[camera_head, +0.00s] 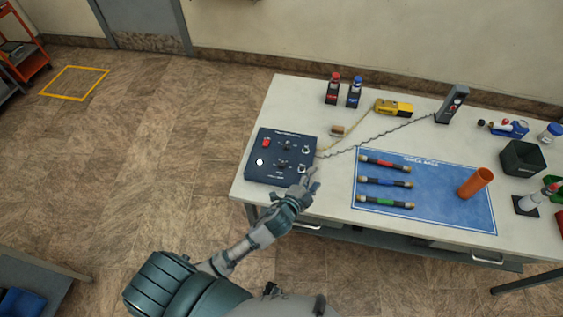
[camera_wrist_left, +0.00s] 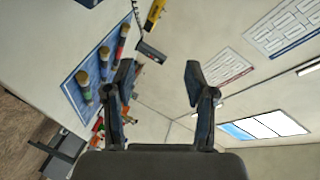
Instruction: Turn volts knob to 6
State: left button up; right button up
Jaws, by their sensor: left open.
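A dark blue control panel (camera_head: 281,156) sits at the left end of the white table, with a red switch, a white round button and several knobs. One dark knob (camera_head: 287,146) is in its upper middle and another (camera_head: 283,163) is lower. The labels are too small to read, so I cannot tell which is the volts knob or its setting. My left gripper (camera_head: 311,178) is at the panel's right front edge, seemingly above it. In the left wrist view my left gripper (camera_wrist_left: 158,80) is open with nothing between its fingers. The panel is not visible there. My right gripper is not in view.
A blue mat (camera_head: 440,215) with red, blue and green tubes lies right of the panel. A coiled cable (camera_head: 385,137) runs from the panel to a grey device (camera_head: 451,105). Two bottles (camera_head: 343,90) stand behind.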

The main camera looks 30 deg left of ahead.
pick_arm(q)
jog(key=w+d+r+m+t+h, duration=0.2)
jog(key=w+d+r+m+h, duration=0.2)
jog(key=d+r+m+h, duration=0.6)
notch_tip(320, 180, up, 6)
jog(key=s+d+m+g+h, duration=0.1)
jog(key=d+m+g+h, duration=0.25)
jog(key=m, duration=0.75)
jog(key=m+g+y, duration=1.4)
jog(key=m+y, duration=0.1)
jog(key=m, duration=1.4)
send_near(281, 163)
jog(key=shift+t, duration=0.25)
jog(key=f, duration=0.9)
jog(key=shift+d+f, duration=0.1)
jog(key=shift+d, duration=0.2)
grip_shut()
